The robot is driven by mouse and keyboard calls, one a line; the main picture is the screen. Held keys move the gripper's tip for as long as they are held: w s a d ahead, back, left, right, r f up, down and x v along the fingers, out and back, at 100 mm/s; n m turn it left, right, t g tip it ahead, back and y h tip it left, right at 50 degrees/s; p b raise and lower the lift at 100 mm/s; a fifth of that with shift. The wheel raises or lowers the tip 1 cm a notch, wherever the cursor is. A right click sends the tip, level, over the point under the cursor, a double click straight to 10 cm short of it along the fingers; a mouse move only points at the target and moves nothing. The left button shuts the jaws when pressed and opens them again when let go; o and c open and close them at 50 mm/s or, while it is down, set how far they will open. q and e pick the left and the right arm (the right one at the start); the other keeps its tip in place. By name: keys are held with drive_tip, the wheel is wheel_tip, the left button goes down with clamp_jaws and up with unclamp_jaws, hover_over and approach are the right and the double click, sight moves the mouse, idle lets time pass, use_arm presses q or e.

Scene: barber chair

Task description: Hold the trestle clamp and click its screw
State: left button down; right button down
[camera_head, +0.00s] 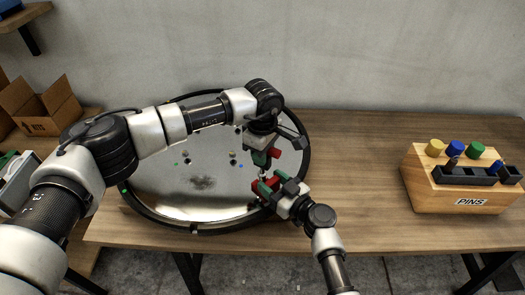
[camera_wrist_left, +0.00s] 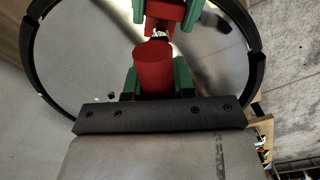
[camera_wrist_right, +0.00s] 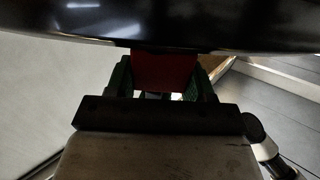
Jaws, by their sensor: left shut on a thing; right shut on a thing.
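The red trestle clamp (camera_head: 264,187) is at the front right part of the black rim of a large round mirror-like disc. My right gripper (camera_head: 278,184) is shut on it; in the right wrist view the red clamp (camera_wrist_right: 165,72) sits between the green fingers, just under the dark rim. My left gripper (camera_head: 263,160) is above it, shut on a red cylindrical handle (camera_wrist_left: 153,68), whose end shows in the head view (camera_head: 275,153). A short silver piece lies between the handle and the clamp. Whether the two touch I cannot tell.
The round disc (camera_head: 150,185) with its black rim covers the left of the wooden table (camera_head: 350,160). A wooden PINS box (camera_head: 435,203) with coloured pegs and a black rack stands at the right. Table between them is clear. A cardboard box (camera_head: 45,108) is at far left.

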use_arm(q)
drive_tip(key=shift+f, duration=0.4)
idle(0.4)
drive_tip(key=m, duration=0.2)
drive_tip(key=shift+m, duration=1.3)
